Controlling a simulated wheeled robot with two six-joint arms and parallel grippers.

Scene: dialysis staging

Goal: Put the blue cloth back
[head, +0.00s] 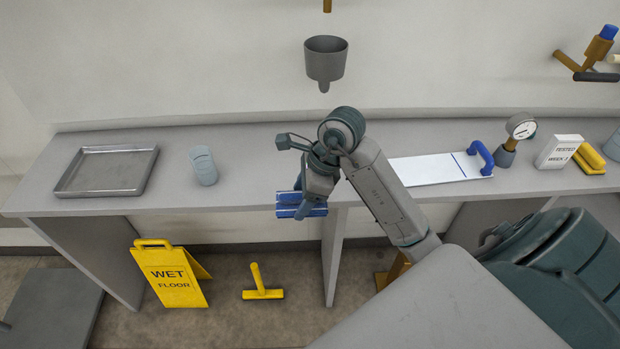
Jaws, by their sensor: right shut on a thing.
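The blue cloth (287,212) shows as two blue bands, one above the other, at the front edge of the counter in the head view. My right gripper (306,203) points down and is shut on it. The gripper covers the cloth's middle, and blue shows on both sides. I cannot tell whether the cloth touches the counter edge or hangs clear of it. My left gripper is not in view.
On the grey counter (250,187) stand an empty metal tray (108,171), a grey-blue cup (203,165), a white board (430,168) with a blue handle, a gauge (521,127) and a white sign (559,151). A grey funnel (326,60) hangs above. A yellow wet-floor sign (172,276) stands below.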

